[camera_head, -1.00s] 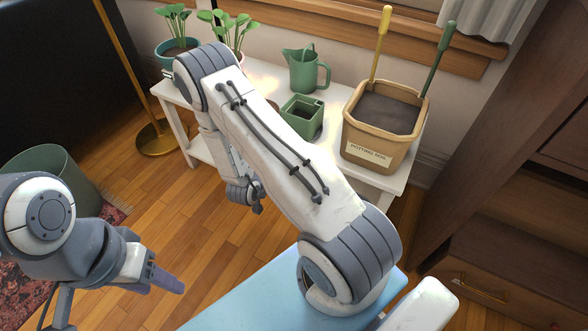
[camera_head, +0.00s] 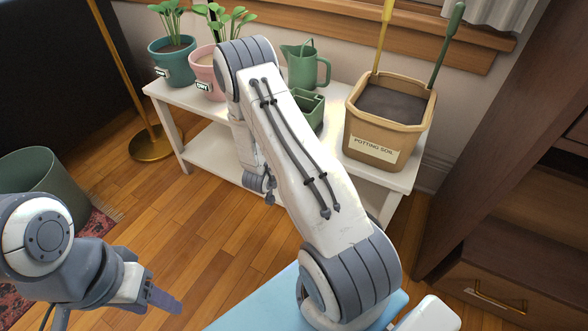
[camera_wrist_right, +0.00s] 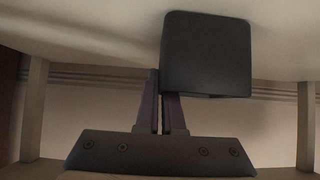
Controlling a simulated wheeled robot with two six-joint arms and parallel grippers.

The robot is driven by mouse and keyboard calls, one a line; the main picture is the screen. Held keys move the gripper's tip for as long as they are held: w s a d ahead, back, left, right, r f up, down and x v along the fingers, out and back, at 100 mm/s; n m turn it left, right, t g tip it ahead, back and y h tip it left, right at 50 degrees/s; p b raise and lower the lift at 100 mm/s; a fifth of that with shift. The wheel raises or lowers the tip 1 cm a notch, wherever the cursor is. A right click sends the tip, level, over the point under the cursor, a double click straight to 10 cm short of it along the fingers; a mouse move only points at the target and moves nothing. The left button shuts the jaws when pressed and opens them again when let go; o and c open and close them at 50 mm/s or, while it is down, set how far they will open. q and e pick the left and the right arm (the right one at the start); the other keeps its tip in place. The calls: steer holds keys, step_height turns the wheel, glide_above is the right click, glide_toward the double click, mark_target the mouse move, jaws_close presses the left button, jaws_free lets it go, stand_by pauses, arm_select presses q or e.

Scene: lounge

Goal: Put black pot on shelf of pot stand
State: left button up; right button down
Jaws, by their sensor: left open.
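The black pot (camera_wrist_right: 207,52), a dark square block shape, shows in the right wrist view at the end of my right gripper (camera_wrist_right: 160,98). The two fingers are close together at its left edge. One finger runs outside it and the other passes behind it, so they appear closed on its wall. The head view hides the pot and these fingers behind my right arm. The white pot stand (camera_head: 163,92) has a lower shelf (camera_head: 210,150), partly covered by that arm. My left gripper (camera_head: 165,299) is open and empty at the lower left, away from the stand.
On the stand's top are a teal plant pot (camera_head: 172,62), a pink plant pot (camera_head: 203,72), a green watering can (camera_head: 306,66), a green planter (camera_head: 309,108) and a potting soil box (camera_head: 388,122). A brass lamp (camera_head: 150,145) and green bin (camera_head: 45,180) stand left; a dark cabinet (camera_head: 490,225) stands right.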

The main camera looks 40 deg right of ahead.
steer(key=shift+f, duration=0.15)
steer(key=c, duration=1.1)
jaws_free()
steer(key=shift+o, duration=0.2)
